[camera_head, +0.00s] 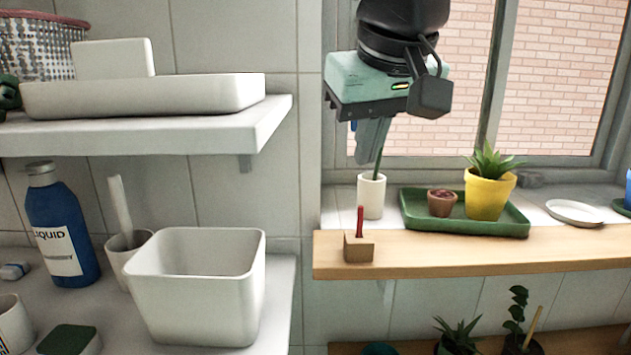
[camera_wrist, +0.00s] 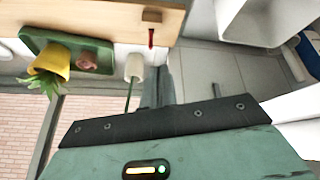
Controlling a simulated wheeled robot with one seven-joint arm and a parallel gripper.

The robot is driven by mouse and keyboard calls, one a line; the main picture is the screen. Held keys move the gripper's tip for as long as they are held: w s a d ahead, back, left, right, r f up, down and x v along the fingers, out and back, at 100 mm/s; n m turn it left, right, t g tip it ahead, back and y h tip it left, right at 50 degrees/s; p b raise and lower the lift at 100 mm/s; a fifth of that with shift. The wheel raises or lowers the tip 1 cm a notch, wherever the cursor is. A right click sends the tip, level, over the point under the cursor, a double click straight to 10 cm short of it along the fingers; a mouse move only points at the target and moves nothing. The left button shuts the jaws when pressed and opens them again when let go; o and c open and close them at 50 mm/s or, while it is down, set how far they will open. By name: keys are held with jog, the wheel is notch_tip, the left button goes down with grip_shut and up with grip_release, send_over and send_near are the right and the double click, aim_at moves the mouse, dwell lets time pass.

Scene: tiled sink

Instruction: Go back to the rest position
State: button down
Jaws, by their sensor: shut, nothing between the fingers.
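My gripper (camera_head: 368,158) hangs in front of the window and tiled wall in the head view, with its fingers pointing down. The fingers are shut and nothing is held. In the head view they overlap the top of a green stem in a small white vase (camera_head: 371,197); I cannot tell whether they touch it. In the wrist view the shut fingers (camera_wrist: 162,72) show beside the vase (camera_wrist: 134,66), with a visible gap to its body.
On the sill, a green tray (camera_head: 512,229) holds a yellow pot (camera_head: 488,197) and a brown pot (camera_head: 441,204). A wooden block with a red stick (camera_head: 359,248) stands on the wooden shelf. Left are a white bin (camera_head: 195,300), blue bottle (camera_head: 62,232) and upper shelf (camera_head: 180,130).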

jog(key=s+d+f+n+g, duration=0.1)
jog(key=s+d+f, duration=0.3)
jog(key=s+f, duration=0.4)
jog(key=s+d+f+n+g, duration=0.2)
jog(key=s+d+f+g, duration=0.2)
jog(key=s+f, duration=0.5)
notch_tip(320, 180, down, 7)
jog(key=shift+s+r+g+p, duration=0.2)
jog(key=shift+g+p, duration=0.1)
jog(key=shift+p, duration=0.15)
